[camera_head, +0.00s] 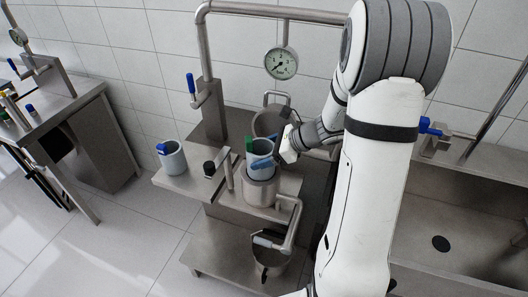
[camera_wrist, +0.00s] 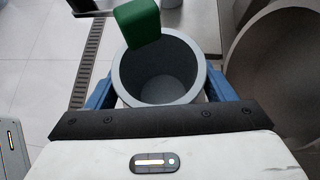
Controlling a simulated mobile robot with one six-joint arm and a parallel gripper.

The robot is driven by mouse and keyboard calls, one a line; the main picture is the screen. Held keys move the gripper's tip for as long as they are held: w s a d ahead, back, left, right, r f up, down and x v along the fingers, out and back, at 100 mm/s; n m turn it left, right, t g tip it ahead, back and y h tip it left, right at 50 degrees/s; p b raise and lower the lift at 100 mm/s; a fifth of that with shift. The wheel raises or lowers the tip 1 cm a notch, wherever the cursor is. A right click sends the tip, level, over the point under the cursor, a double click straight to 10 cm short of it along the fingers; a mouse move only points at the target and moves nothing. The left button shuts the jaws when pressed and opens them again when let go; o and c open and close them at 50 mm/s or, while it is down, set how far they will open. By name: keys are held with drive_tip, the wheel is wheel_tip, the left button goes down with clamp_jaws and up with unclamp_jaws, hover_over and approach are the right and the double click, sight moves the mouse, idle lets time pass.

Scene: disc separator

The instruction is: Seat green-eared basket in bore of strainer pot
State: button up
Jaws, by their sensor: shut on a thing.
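The green-eared basket (camera_head: 259,149) is a grey-blue open cup with a green ear at its rim. It stands roughly upright over the metal strainer pot (camera_head: 261,192), and its lower end overlaps the pot's mouth in the head view. I cannot tell whether its bottom is inside the bore. My gripper (camera_head: 266,162) is shut on the basket, with blue fingers on either side of its wall. The wrist view shows the basket (camera_wrist: 160,78) from above, empty, with the green ear at the far rim. The strainer pot's bore is hidden there.
A second grey cup with a blue ear (camera_head: 174,161) stands at the left on the metal bench (camera_head: 184,183). A large metal vessel (camera_head: 268,122) stands behind. A pressure gauge (camera_head: 281,63) hangs above.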

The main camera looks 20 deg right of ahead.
drive_tip(key=shift+r+p, duration=0.5)
drive_tip(key=shift+r, duration=0.05)
drive_tip(key=shift+f+b, duration=0.55)
drive_tip(key=shift+f, duration=0.05)
idle(1.3)
drive_tip(key=o, duration=1.3)
drive_tip(key=shift+c, duration=0.2)
drive_tip(key=v, duration=0.8)
drive_tip(key=shift+a, duration=0.1)
drive_tip(key=shift+c, duration=0.3)
